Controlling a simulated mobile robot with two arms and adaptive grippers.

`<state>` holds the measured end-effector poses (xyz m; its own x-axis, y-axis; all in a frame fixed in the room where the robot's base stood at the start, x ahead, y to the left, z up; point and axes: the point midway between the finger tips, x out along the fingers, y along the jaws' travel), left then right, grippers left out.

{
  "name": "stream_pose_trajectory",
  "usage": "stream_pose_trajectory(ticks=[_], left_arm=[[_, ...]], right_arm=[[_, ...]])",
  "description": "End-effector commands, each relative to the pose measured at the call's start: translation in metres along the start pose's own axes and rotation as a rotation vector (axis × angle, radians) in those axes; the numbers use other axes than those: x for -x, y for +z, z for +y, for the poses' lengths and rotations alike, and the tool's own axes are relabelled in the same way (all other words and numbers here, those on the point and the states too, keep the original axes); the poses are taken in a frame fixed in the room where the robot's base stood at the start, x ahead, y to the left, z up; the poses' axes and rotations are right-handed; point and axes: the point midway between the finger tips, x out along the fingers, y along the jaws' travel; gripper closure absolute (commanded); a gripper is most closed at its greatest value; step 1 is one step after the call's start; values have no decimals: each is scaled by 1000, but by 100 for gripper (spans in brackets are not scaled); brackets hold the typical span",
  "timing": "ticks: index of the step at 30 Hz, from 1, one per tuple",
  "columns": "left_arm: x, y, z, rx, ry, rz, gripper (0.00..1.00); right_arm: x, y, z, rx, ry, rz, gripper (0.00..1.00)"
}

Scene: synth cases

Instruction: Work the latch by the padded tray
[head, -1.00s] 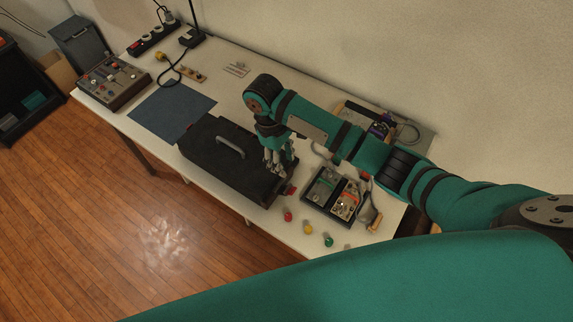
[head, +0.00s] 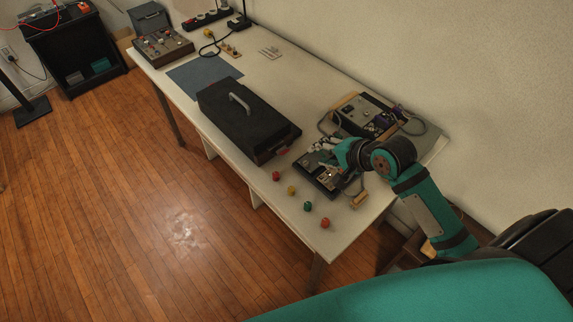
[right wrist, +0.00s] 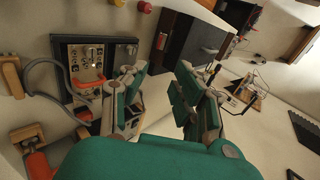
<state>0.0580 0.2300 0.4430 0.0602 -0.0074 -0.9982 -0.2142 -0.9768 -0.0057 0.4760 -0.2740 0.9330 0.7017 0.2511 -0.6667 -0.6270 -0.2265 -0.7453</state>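A small black tray (head: 327,193) with grey panel modules sits right of a closed black case (head: 245,118) with a grey handle. In the right wrist view, the tray (right wrist: 131,50) is at upper left and the case (right wrist: 180,42) at upper centre. A small red piece (head: 283,151) is at the case's right end. I cannot tell which part is the latch. My right gripper (head: 322,152) is over the tray's far side and hides part of it. In the right wrist view its fingers (right wrist: 158,92) are apart with nothing between them. My left gripper is out of view.
Several coloured caps, including a yellow one (head: 291,190), stand along the table's front edge. An open box of electronics (head: 365,115) is behind the tray. A blue mat (head: 203,76) and a switch panel (head: 163,44) lie farther left. The table between mat and wall is mostly clear.

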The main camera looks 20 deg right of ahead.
Motion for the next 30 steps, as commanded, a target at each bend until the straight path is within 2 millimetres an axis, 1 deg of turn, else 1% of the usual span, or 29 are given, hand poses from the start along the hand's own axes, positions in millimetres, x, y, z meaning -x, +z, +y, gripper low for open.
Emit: stream_pose_trajectory(ticks=[1,4,6,9,12,18,21,24,27,30], left_arm=[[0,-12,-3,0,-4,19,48],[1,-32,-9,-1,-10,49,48],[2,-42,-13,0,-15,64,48],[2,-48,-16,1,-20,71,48],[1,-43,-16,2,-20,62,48],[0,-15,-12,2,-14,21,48],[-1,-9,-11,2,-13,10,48],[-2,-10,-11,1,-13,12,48],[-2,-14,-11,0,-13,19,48],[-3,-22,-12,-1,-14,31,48]], right_arm=[[-5,0,0,-4,0,0,70],[-19,0,-1,-4,1,-2,70],[-33,0,-1,-3,2,-2,70],[-55,1,0,-2,3,-3,70],[-77,1,0,-2,3,-2,70],[-121,2,0,0,4,-3,70],[-140,1,0,0,4,-2,70],[-154,1,1,1,4,-2,70],[-164,1,1,1,4,-3,70],[-169,1,1,1,4,-2,70]])
